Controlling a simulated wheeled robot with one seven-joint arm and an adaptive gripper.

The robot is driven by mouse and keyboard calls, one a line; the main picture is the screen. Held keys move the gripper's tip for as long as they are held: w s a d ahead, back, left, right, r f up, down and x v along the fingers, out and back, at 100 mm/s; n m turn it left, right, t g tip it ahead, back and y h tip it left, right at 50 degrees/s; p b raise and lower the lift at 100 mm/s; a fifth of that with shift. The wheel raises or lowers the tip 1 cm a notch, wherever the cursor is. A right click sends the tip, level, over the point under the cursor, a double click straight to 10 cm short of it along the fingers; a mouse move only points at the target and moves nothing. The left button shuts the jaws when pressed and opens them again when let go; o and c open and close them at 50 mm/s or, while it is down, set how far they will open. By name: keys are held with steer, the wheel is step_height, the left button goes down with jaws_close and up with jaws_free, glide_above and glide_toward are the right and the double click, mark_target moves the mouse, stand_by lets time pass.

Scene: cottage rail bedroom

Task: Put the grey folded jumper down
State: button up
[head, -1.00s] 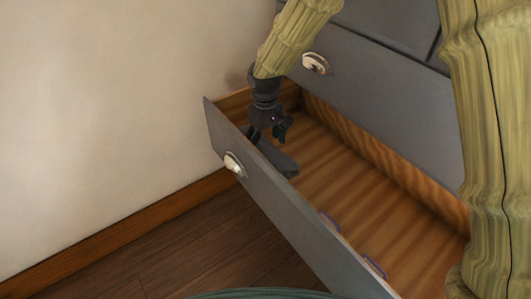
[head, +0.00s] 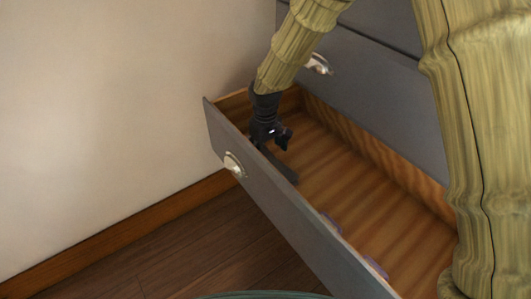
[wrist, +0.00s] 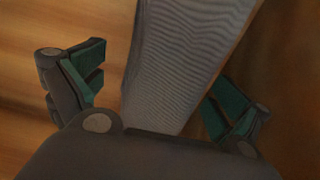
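The grey folded jumper (head: 281,167) is inside the open drawer, near its far left end and close behind the front panel. Part of it is hidden by that panel and by my gripper (head: 272,138). In the wrist view the jumper (wrist: 182,55) is a ribbed grey strip running up between my fingers. My gripper (wrist: 160,78) is open there, with a gap to the jumper at the left finger; the right finger is close to its edge. I cannot tell whether the jumper touches the drawer floor.
The drawer (head: 285,222) has a grey front and a bare wooden floor, free towards the near right. Small purplish items (head: 376,267) show just behind its front edge. The grey chest (head: 385,105) rises behind, and a plain wall (head: 110,110) stands at left.

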mark_target(266, 149)
steer(key=shift+r, duration=0.1)
step_height(266, 149, up, 12)
steer(key=p, duration=0.2)
stand_by(0.5)
steer(key=shift+c, duration=0.4)
stand_by(0.9)
